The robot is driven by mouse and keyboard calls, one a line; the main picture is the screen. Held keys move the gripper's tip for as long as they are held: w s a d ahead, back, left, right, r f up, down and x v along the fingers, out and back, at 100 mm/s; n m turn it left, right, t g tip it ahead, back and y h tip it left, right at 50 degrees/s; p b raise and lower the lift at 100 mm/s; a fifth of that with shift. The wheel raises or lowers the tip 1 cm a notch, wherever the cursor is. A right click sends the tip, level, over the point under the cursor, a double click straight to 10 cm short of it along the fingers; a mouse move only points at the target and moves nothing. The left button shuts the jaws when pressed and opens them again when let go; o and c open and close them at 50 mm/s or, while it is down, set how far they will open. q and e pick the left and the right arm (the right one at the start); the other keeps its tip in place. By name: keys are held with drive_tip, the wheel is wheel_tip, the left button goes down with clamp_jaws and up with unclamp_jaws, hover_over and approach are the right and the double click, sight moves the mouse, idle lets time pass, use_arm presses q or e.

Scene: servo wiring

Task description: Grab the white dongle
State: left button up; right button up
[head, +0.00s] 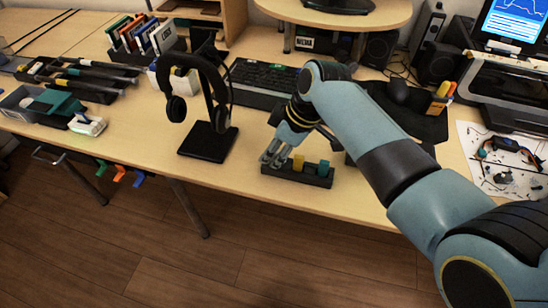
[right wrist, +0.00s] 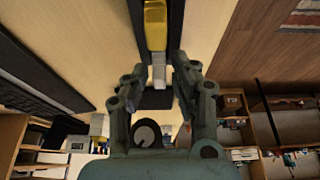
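The white dongle (right wrist: 158,72) stands in a dark holder (head: 311,179), beside a yellow dongle (head: 298,162). A teal dongle (head: 323,168) stands farther right in the holder. My right gripper (head: 272,158) is at the left end of the holder in the head view and largely hides the white dongle there. In the right wrist view, the open fingers of my right gripper (right wrist: 158,80) stand on both sides of the white dongle, with gaps visible. The yellow dongle (right wrist: 155,25) is just beyond it. My left gripper is not in view.
A headphone stand (head: 207,142) is left of the holder. A keyboard (head: 262,81) lies behind my right gripper. A mouse (head: 397,91) is on a dark pad farther right. The holder is near the table's front edge, with bare wood between it and the stand.

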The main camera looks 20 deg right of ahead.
clamp_jaws()
